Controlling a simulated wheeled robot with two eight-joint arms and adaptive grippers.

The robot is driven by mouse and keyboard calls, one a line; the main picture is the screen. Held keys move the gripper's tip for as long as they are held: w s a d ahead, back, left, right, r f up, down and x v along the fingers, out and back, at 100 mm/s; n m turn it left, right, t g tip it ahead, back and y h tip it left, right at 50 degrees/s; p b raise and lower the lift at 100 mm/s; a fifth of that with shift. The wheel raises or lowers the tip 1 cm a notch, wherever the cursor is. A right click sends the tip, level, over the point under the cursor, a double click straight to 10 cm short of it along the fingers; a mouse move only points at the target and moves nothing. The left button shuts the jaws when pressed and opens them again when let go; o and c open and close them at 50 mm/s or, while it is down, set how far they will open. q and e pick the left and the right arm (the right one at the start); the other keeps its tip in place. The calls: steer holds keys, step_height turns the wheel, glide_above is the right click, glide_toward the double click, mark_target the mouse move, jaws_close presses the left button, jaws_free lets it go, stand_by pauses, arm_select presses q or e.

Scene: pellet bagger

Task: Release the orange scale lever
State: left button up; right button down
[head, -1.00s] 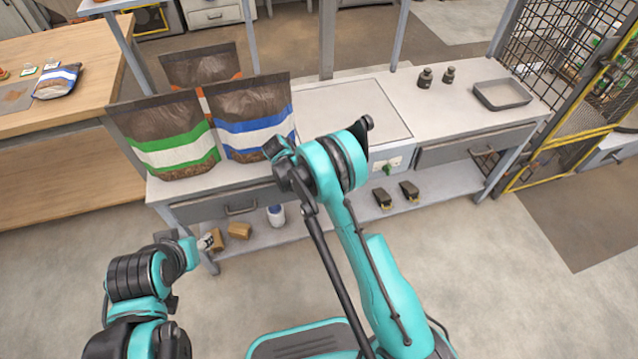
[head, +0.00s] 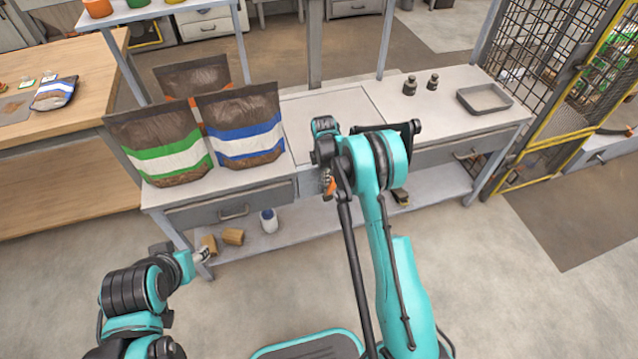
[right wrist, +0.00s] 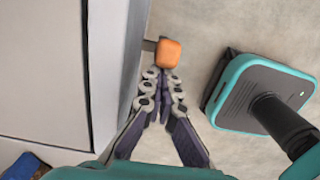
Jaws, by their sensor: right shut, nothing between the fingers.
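The orange scale lever (right wrist: 169,53) shows in the right wrist view just beyond my fingertips, at the edge of the pale bench top. A bit of orange (head: 330,187) also shows beside my right arm in the head view, below the bench's front edge. My right gripper (right wrist: 166,76) is shut and empty, its tips pointing at the lever. I cannot tell whether they touch it. The scale plate (head: 345,108) is set in the bench top. My left gripper (head: 201,254) is low at the left, away from the scale; its fingers are too small to read.
Bags with a green band (head: 168,156) and a blue band (head: 249,139) stand left of the plate, with another bag behind. Two dark weights (head: 410,86) and a grey tray (head: 484,98) are at right. A lower shelf (head: 280,232) holds small items.

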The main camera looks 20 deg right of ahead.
mark_target(336, 177)
steer(key=shift+d+y, duration=0.4)
steer(key=shift+d, duration=0.25)
steer(key=shift+d+f, duration=0.15)
steer(key=shift+d, duration=1.05)
arm_select(q)
steer(key=shift+a+f, duration=0.1)
steer(key=shift+f, duration=0.1)
arm_select(e)
steer(key=shift+d, duration=0.35)
